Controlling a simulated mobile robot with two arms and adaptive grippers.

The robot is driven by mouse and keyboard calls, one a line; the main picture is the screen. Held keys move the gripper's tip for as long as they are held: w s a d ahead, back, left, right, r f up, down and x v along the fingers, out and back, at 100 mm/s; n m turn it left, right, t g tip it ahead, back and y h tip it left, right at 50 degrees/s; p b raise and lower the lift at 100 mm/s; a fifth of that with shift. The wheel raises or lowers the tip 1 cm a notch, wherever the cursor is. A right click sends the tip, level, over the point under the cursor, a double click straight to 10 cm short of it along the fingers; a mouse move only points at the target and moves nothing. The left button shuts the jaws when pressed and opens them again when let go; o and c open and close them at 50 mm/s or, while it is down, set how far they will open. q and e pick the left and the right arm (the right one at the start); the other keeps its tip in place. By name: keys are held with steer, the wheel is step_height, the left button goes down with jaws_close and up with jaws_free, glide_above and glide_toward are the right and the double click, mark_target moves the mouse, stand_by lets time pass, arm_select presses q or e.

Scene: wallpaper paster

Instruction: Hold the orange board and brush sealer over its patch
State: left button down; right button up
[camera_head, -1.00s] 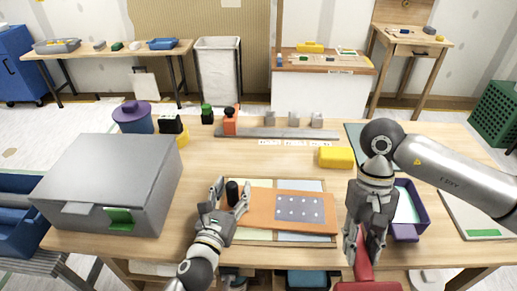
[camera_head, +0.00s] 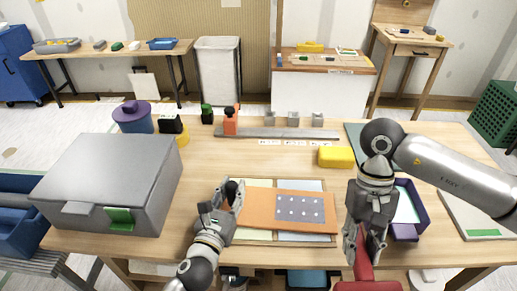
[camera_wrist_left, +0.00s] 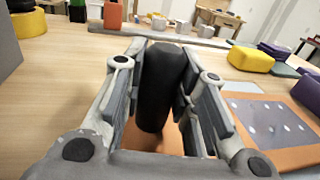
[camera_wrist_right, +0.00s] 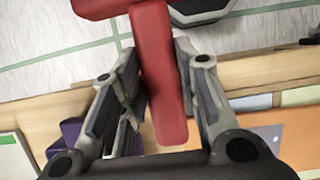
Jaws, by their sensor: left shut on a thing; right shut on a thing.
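The orange board (camera_head: 258,210) lies on the table with a grey-violet dotted patch (camera_head: 300,208) on its right part; both also show at the right of the left wrist view. A black upright handle (camera_wrist_left: 157,88) stands at the board's left end. My left gripper (camera_head: 232,195) is shut on this handle. My right gripper (camera_head: 364,248) points down near the table's front edge, right of the board. It is shut on a red handle (camera_wrist_right: 158,75), likely the brush's; no bristles can be made out. A purple tray (camera_head: 407,233) with pale contents stands just right of my right gripper.
Pale yellow and blue panels (camera_head: 288,185) lie under the board. A grey box (camera_head: 110,175) stands at the left. A yellow block (camera_head: 336,157) and a grey rail (camera_head: 275,133) lie behind the board. The table between box and rail is mostly clear.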

arm_select(q)
steer(key=c, duration=1.1)
jaws_free()
steer(key=shift+o, duration=0.2)
steer(key=shift+v, duration=0.95)
steer(key=shift+w, duration=0.15)
steer(key=shift+x, duration=0.8)
jaws_close()
